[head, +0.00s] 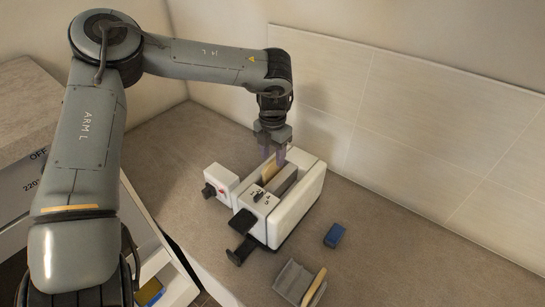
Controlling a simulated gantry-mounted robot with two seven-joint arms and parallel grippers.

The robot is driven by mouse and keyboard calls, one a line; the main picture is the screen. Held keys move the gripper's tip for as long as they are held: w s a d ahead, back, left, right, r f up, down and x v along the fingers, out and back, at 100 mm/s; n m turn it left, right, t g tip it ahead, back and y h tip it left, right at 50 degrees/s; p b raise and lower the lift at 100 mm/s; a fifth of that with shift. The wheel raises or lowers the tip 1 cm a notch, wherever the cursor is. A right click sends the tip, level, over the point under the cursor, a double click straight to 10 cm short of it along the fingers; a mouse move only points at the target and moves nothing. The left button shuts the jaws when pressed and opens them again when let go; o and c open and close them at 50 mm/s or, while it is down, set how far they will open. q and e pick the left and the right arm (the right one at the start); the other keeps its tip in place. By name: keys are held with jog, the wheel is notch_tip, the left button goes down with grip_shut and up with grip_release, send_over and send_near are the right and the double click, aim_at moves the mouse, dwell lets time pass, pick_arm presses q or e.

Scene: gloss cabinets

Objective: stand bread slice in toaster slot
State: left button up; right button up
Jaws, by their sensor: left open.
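The white toaster (300,203) stands on the counter with its slots facing up. A tan bread slice (269,170) stands in the toaster's left slot with its top edge showing; how deep it sits cannot be told. My left gripper (275,157) points down just above the back of the slots, with its fingers open. They are close to the slice's back end; whether they touch it is unclear. Another bread slice (316,284) stands tilted in a grey rack (291,281) in front of the toaster. My right gripper is not in view.
A small white block with a red mark and black knob (220,182) sits left of the toaster. A blue block (334,235) lies to its right. An open white drawer (165,272) is at lower left. The counter at the right is clear.

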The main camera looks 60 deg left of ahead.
pick_arm(q)
notch_tip(320, 180, up, 18)
jog(key=p, duration=0.8)
jog(key=shift+f, duration=0.15)
dwell(0.4)
